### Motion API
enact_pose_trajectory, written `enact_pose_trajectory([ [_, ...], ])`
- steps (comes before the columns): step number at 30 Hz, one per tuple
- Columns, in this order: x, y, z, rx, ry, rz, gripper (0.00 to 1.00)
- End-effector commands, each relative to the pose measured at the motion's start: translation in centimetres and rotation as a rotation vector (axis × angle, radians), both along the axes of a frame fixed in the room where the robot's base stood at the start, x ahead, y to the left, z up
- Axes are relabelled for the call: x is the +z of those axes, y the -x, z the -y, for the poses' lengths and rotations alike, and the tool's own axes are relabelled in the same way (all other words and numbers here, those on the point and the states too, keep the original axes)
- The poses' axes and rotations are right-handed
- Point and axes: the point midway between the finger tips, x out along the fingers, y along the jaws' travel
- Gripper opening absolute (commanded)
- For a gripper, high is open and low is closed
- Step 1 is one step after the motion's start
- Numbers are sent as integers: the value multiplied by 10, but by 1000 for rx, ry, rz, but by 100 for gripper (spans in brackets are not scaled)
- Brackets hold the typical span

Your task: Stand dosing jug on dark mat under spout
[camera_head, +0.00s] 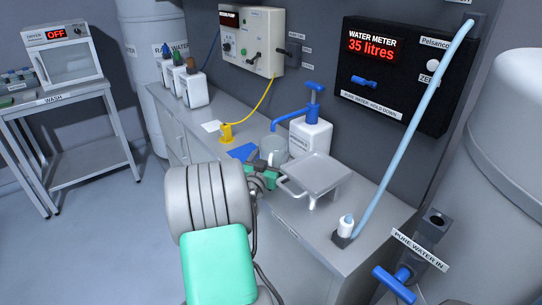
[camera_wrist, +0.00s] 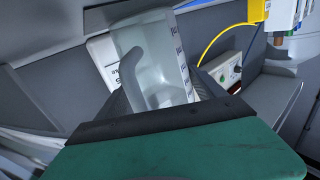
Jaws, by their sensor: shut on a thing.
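The dosing jug (camera_head: 273,147) is a translucent grey vessel at the middle of the bench in the head view. My gripper (camera_head: 262,174) is shut on it from the near side. In the wrist view the jug (camera_wrist: 160,50) fills the space between my fingers (camera_wrist: 160,103), with its curved handle and side markings showing. The blue spout (camera_head: 290,119) belongs to a pump on a white container (camera_head: 310,135), just behind and right of the jug. I cannot make out a dark mat; the jug and gripper hide part of the bench there. Whether the jug's base touches the bench is hidden.
A grey tray-like stand (camera_head: 317,174) is close right of my gripper. A blue flat piece (camera_head: 242,152) and a yellow item (camera_head: 226,134) with a cable lie left of the jug. White bottles (camera_head: 193,90) stand farther left. A pale blue pipe (camera_head: 410,130) slants at right.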

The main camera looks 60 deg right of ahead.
Motion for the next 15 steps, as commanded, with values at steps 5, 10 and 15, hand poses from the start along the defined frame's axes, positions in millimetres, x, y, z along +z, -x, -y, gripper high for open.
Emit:
enact_pose_trajectory([
  [5, -2, 0, 0, 0, 0, 0, 36],
  [10, -4, 0, 0, -1, 0, 0, 82],
  [15, -4, 0, 0, -1, -1, 0, 96],
])
